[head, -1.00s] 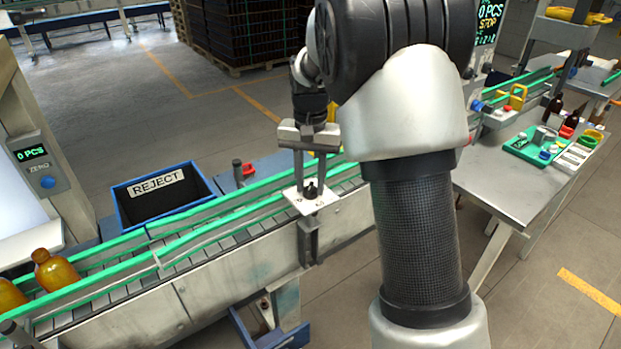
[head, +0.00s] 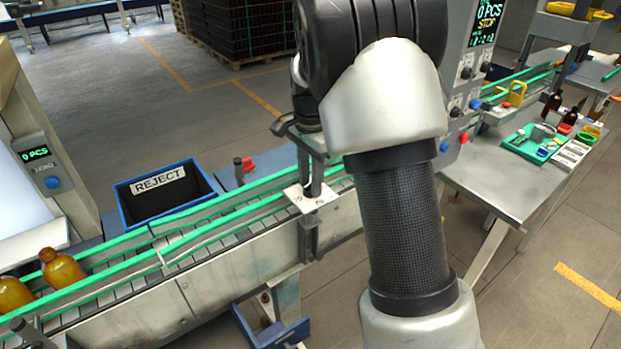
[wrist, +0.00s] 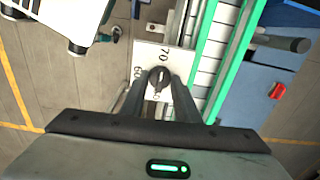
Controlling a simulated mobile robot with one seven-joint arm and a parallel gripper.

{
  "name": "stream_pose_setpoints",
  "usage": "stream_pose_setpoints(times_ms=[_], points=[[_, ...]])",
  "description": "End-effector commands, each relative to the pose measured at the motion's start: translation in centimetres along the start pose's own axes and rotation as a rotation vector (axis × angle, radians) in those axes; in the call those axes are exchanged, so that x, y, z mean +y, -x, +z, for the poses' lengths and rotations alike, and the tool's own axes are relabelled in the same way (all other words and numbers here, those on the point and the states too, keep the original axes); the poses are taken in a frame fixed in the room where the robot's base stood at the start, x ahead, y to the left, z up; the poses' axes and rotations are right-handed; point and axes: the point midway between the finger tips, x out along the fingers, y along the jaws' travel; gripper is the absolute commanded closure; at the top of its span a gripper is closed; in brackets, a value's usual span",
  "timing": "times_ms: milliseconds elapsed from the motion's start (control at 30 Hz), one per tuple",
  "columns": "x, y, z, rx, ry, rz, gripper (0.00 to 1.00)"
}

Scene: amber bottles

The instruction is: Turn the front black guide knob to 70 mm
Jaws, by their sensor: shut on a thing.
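The black guide knob (wrist: 159,79) sits on a white scale plate (wrist: 150,56) in the wrist view. The plate reads 70 near its top and 60 at its left, with a third number partly hidden below the knob. A light mark shows on the knob, but I cannot tell its exact reading. My gripper (wrist: 160,86) is shut on the knob, one finger on each side. In the head view the plate (head: 296,194) stands at the conveyor's near side, under my gripper (head: 312,188), whose fingers mostly hide the knob.
The conveyor with green guide rails (head: 235,213) runs beside the plate. A blue reject bin (head: 165,196) stands behind it. Amber bottles (head: 62,268) are at the left. A steel table (head: 500,185) with a green tray (head: 527,143) is at the right.

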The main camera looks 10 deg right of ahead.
Motion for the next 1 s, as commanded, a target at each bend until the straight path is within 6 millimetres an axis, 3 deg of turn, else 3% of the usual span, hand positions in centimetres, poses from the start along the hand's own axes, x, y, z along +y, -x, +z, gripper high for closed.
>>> stream_pose_setpoints(times_ms=[533, 567, 667, 1000], points=[[-0.05, 0.04, 0.04, 0.0, -0.025, -0.001, 0.94], [-0.05, 0.04, 0.04, 0.0, -0.024, -0.001, 0.68], [-0.04, 0.04, 0.04, 0.0, -0.024, -0.001, 0.53], [-0.05, 0.29, 0.01, 0.0, -0.024, -0.002, 0.53]])
